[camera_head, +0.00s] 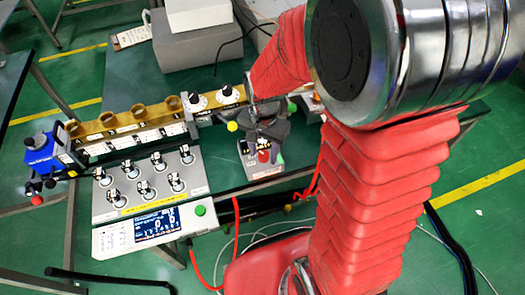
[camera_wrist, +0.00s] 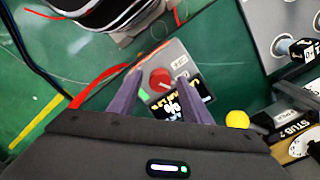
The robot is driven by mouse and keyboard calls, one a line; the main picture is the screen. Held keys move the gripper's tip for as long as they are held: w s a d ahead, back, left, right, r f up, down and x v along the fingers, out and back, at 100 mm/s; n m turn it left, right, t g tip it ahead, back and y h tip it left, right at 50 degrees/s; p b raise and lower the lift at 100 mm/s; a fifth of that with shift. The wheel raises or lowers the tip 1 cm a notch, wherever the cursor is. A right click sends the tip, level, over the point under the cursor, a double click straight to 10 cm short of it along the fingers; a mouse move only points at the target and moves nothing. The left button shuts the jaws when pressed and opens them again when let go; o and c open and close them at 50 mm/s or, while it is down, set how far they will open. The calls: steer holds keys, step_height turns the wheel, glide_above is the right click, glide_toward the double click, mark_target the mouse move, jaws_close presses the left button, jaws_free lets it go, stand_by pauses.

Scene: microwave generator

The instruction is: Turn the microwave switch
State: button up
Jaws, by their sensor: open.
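The switch box (camera_head: 265,172) is a small light-grey box with a red knob (camera_head: 263,157) and a dark display. It stands on the green table near the middle of the head view. In the wrist view the box (camera_wrist: 186,62) shows its red knob (camera_wrist: 160,79) between my two fingertips, with a lit display and a green part beside it. My gripper (camera_head: 266,139) is open and points down over the box. Its fingers (camera_wrist: 157,79) lie on either side of the knob in the picture. I cannot tell whether they touch it or how high they are.
A yellow ball (camera_head: 232,126) is close to my gripper. A brass waveguide (camera_head: 115,121) runs across the table to the left. A panel of several switches (camera_head: 110,207) and a screen unit (camera_head: 105,241) stand at the front left. Red cables (camera_head: 237,222) hang at the table edge.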

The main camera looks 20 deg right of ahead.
steer(key=c, duration=1)
steer(key=shift+a, duration=0.1)
steer(key=shift+c, duration=0.2)
steer(key=shift+n, duration=0.5)
steer(key=n, duration=0.4)
steer(key=shift+n, duration=0.3)
steer(key=n, duration=0.6)
steer(key=shift+w, duration=0.1)
steer(key=shift+n, duration=0.3)
